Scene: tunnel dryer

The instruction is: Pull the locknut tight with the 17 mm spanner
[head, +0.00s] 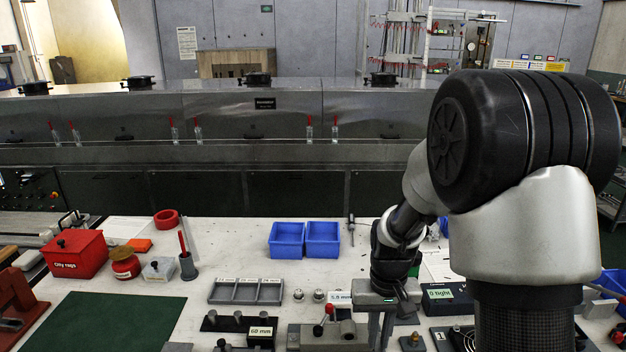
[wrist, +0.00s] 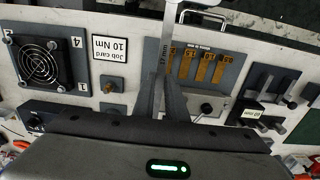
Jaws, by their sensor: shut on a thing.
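My gripper (wrist: 164,80) is shut on the 17 mm spanner (wrist: 167,38), whose pale shank sticks out beyond the fingertips towards the top of the wrist view. Its "17 mm" marking shows just ahead of the fingers. In the head view my gripper (head: 380,335) points down over the front of the bench, and the spanner is not clear there. I cannot make out the locknut for sure in either view. The spanner's far end runs up beside a metal handle, and I cannot tell whether it touches anything.
A slotted board (wrist: 205,66) with brown strips lies right of the spanner. Left are a "10 Nm" job card (wrist: 110,50) and a fan (wrist: 38,62). A red-knobbed fixture (head: 328,312) stands left of my gripper.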

